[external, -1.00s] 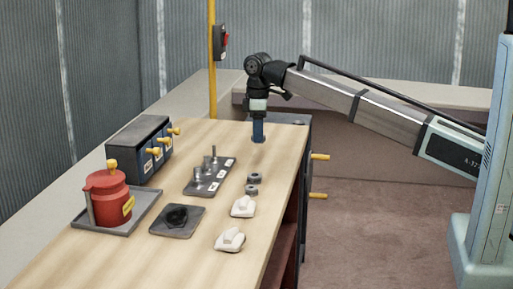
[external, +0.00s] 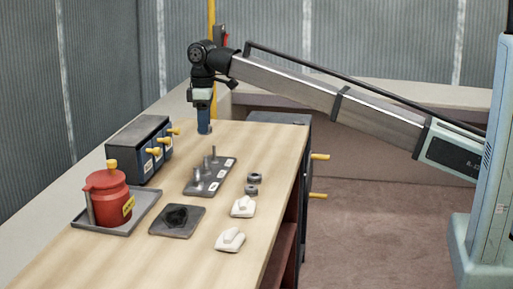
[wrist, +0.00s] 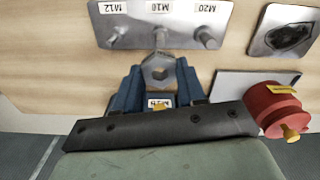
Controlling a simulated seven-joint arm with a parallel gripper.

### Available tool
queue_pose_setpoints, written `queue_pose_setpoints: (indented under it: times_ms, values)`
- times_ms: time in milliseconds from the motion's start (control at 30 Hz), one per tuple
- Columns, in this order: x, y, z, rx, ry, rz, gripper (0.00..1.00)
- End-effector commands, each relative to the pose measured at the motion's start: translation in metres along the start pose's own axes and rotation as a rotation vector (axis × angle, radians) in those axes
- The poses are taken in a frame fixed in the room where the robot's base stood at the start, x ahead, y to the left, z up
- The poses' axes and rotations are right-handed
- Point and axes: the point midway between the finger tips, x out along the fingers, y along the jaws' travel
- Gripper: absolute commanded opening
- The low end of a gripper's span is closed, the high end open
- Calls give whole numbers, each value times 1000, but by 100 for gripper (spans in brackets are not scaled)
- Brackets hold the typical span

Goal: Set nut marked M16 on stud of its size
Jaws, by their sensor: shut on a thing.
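My gripper (external: 204,130) hangs above the far part of the table, beyond the stud plate (external: 222,172). In the wrist view its blue fingers (wrist: 155,85) are shut on a grey hex nut (wrist: 158,70). A white label (wrist: 160,102), which seems to read M16, shows between the fingers. The stud plate (wrist: 130,12) lies ahead in that view, with upside-down labels M12, M16 and M20. The M16 stud (wrist: 160,38) is the middle one, in line with the nut and apart from it. No nut is visible on any stud. The held nut is hidden in the external view.
Two loose nuts (external: 254,177) lie right of the plate, with two white blocks (external: 243,207) nearer. A dark mat (external: 177,221), a red pot (external: 107,192) on a tray and a box with yellow handles (external: 138,150) stand left. Bare wood surrounds the plate.

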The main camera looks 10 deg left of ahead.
Motion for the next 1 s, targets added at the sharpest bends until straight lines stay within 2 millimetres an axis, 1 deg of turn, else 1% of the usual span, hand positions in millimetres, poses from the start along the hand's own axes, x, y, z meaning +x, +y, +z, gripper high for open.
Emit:
queue_pose_setpoints:
  times_ms: [267,700,833,1000]
  values:
    - [10,0,1,3,-1,0,10]
    - [42,0,1,2,-1,0,10]
    - [47,0,1,2,0,0,10]
    - [49,0,0,2,0,0,10]
